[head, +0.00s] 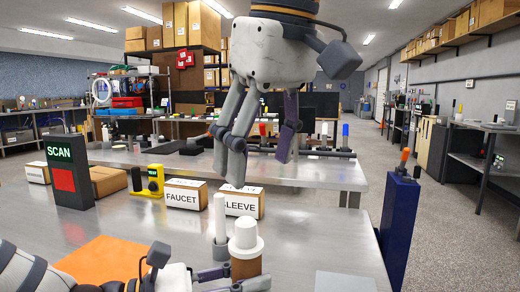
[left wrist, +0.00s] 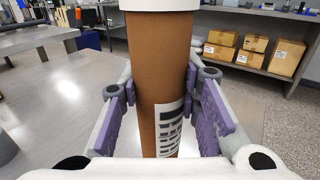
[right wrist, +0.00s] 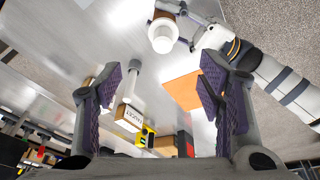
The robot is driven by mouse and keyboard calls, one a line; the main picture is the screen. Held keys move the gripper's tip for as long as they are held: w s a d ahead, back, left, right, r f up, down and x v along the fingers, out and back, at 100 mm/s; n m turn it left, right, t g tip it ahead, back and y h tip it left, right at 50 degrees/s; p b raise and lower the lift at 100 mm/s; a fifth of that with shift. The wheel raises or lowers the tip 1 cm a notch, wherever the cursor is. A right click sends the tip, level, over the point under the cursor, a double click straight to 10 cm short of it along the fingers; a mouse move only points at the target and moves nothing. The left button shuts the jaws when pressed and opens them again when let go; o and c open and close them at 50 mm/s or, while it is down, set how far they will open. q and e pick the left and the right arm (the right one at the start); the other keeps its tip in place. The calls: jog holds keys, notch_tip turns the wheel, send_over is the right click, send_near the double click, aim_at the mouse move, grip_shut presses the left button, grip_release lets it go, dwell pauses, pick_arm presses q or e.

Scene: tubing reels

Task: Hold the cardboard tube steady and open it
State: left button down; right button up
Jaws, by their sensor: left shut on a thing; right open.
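The brown cardboard tube (head: 245,268) stands upright near the front edge of the metal table, with a white cap (head: 245,240) on top. In the left wrist view, the tube (left wrist: 160,60) carries a striped label and sits between purple finger pads. My left gripper (left wrist: 160,102) is shut on the tube below the cap. My right gripper (head: 260,168) is open and empty, pointing down above the table, higher than the cap. In the right wrist view the white cap (right wrist: 162,38) shows beyond the open fingers, apart from them.
A white rod in a grey holder (head: 220,246) stands close beside the tube. Behind are the FAUCET box (head: 184,197), the SLEEVE box (head: 243,206), a yellow device (head: 154,182) and the SCAN stand (head: 66,175). An orange mat (head: 103,258) lies left; a blue bin (head: 400,225) stands right.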

aim_at(247, 220)
jog(key=shift+m, duration=0.9)
jog(key=x, duration=1.1)
jog(key=shift+s+a+f, duration=0.15)
jog(key=shift+a+f, duration=0.05)
jog(key=shift+f, duration=0.15)
jog(key=c, duration=1.3)
jog(key=shift+c, duration=0.2)
jog(key=shift+r, duration=0.15)
jog(key=shift+r, duration=1)
